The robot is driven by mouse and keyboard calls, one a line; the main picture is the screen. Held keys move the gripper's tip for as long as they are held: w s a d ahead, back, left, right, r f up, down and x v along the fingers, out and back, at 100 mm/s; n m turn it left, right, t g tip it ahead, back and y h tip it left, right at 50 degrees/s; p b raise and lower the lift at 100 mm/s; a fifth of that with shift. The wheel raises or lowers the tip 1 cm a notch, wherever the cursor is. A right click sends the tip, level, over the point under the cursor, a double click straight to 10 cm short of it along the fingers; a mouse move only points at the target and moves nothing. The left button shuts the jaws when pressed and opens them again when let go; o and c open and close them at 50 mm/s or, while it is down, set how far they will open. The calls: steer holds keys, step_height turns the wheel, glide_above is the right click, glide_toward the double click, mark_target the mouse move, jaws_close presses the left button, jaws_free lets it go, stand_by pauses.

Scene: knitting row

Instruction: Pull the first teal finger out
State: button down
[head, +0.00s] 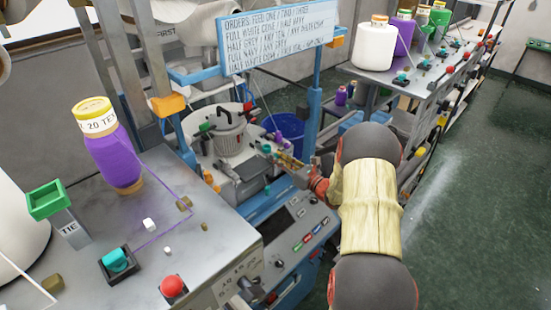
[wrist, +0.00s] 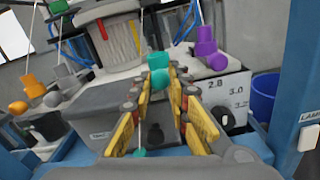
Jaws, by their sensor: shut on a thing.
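In the wrist view, a teal finger (wrist: 158,62) stands out from the machine, straight ahead of my gripper (wrist: 161,80). The yellow-padded jaws reach forward on either side of its teal end and are shut on it at their tips. In the head view, my gripper (head: 290,164) is at the knitting machine, beside a small teal part (head: 267,148). The fingertips are small there, and the contact is hard to make out.
Purple pieces (wrist: 206,44) stand to the right of the jaws, beside a numbered scale (wrist: 226,92). A blue post (wrist: 297,80) rises close at the right. A blue bin (head: 287,130) stands behind the machine.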

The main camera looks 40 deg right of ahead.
steer(key=shift+s+d+f, duration=0.1)
steer(key=shift+s, duration=0.55)
steer(key=c, duration=1.9)
jaws_free()
steer(key=shift+o, duration=1.2)
steer(key=shift+s+d, duration=0.15)
steer(key=shift+s, duration=0.1)
steer(key=shift+w, duration=0.1)
steer(key=s+d, duration=0.1)
steer(key=s, duration=1.1)
steer(key=shift+d, duration=0.2)
